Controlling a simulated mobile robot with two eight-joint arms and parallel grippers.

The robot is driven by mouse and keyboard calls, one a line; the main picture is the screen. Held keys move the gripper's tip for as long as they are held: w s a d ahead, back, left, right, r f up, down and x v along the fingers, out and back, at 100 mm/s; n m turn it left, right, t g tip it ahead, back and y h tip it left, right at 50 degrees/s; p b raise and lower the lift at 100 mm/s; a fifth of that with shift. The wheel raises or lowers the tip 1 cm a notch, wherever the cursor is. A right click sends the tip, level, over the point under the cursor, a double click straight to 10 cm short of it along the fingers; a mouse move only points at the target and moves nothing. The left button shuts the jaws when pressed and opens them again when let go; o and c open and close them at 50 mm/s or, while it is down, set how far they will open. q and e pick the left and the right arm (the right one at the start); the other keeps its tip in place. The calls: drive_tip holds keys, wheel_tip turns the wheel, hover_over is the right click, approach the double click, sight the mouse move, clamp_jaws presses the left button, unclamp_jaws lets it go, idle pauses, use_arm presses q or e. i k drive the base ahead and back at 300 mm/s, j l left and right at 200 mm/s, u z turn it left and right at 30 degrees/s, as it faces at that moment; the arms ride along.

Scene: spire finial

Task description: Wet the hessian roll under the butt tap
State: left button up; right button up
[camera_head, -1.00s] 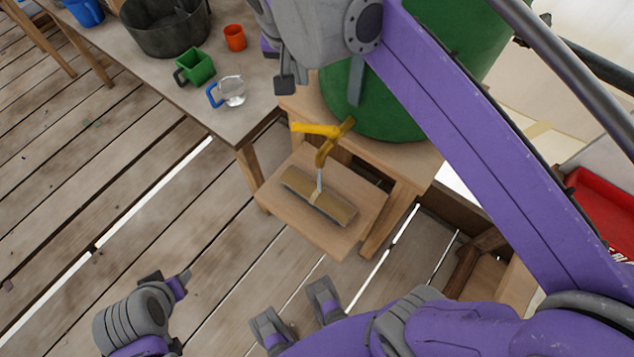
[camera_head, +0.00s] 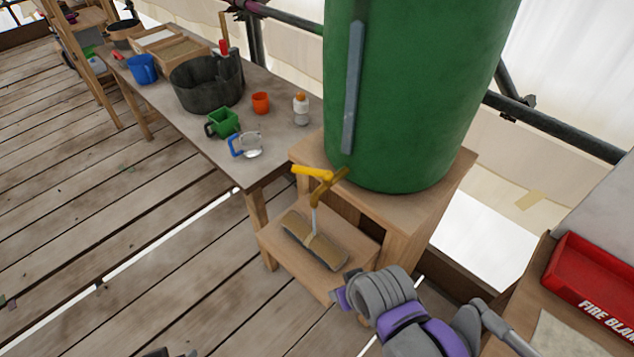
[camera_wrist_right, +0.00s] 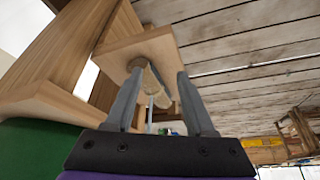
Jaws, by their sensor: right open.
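The hessian roll (camera_head: 318,246), tan with a paler band around its middle, lies on the low wooden step (camera_head: 362,247). The brass butt tap (camera_head: 325,186) with its yellow lever (camera_head: 312,173) is above it. A pale stream (camera_head: 314,220) runs from the tap down to the roll. My right gripper (camera_head: 343,290) is by the roll's near end; its fingers are largely hidden there. In the right wrist view, the right gripper (camera_wrist_right: 160,73) is open, with the roll (camera_wrist_right: 150,72) showing between its fingers; contact is unclear. Only a dark sliver, probably my left gripper (camera_head: 157,352), shows at the bottom edge.
The green butt (camera_head: 410,85) stands on a wooden stand (camera_head: 420,205) behind the step. A red tray (camera_head: 590,285) is at right.

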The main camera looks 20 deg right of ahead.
sight(311, 171)
drive_tip(key=i+j+z, duration=0.1)
drive_tip(key=z, duration=0.3)
drive_tip(key=j+z, duration=0.1)
drive_tip(key=z, duration=0.25)
drive_tip(key=i+j+z, duration=0.1)
drive_tip(key=z, duration=0.3)
drive_tip(key=i+j+z, duration=0.1)
drive_tip(key=j+z, duration=0.15)
drive_tip(key=j, duration=0.25)
drive_tip(key=i+j+z, duration=0.1)
drive_tip(key=j+z, duration=0.2)
drive_tip(key=j, duration=0.25)
